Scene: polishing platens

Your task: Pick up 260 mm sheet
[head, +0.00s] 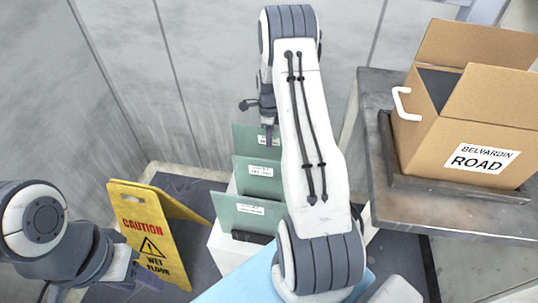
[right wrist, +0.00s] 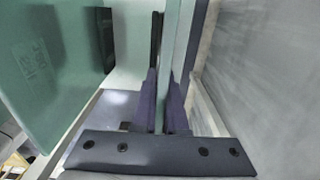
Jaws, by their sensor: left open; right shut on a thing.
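Several flat green sheets with white labels stand upright in a row: the front sheet (head: 238,212), the middle sheet (head: 252,178) and the rear sheet (head: 243,140). The label print is too small to read, so I cannot tell which is the 260 mm one. My right gripper (head: 268,135) is at the top of the rear sheet. In the right wrist view its fingers (right wrist: 166,105) are shut on a thin green sheet seen edge-on, with another labelled sheet (right wrist: 55,65) apart on the left. My left gripper (head: 135,272) is open and empty, low beside the yellow sign, partly hidden.
A yellow wet-floor sign (head: 150,225) stands left of the sheets. An open cardboard box (head: 455,135) with a white handle sits on a grey table (head: 400,205) at the right. A grey wall (head: 130,70) is close behind the sheets.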

